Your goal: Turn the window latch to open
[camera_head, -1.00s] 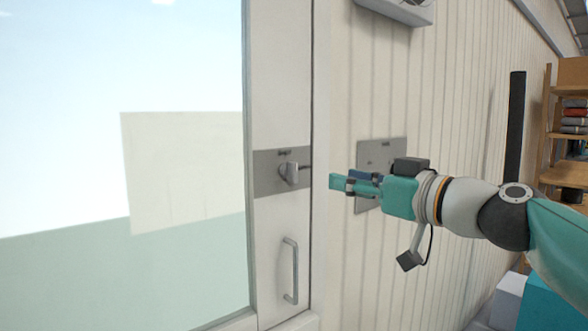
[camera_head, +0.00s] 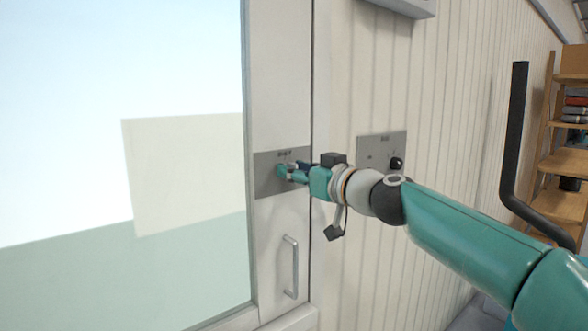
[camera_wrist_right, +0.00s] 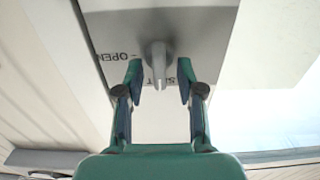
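The window latch (camera_wrist_right: 158,52) is a small grey lever on a grey metal plate (camera_head: 266,187), which is fixed to the white window frame. In the right wrist view the plate (camera_wrist_right: 205,28) carries the word OPEN, seen upside down to the left of the latch. My right gripper (camera_head: 284,172) is at the plate, and its fingers cover most of the latch in the head view. In the right wrist view, its open fingers (camera_wrist_right: 160,75) are on either side of the lever's tip, with gaps visible. My left gripper is out of view.
A grey pull handle (camera_head: 291,266) is below the latch on the frame. The large glass pane (camera_head: 190,70) is to the left. A grey wall panel (camera_head: 376,150) is behind my right arm. Wooden shelves (camera_head: 562,160) stand at the far right.

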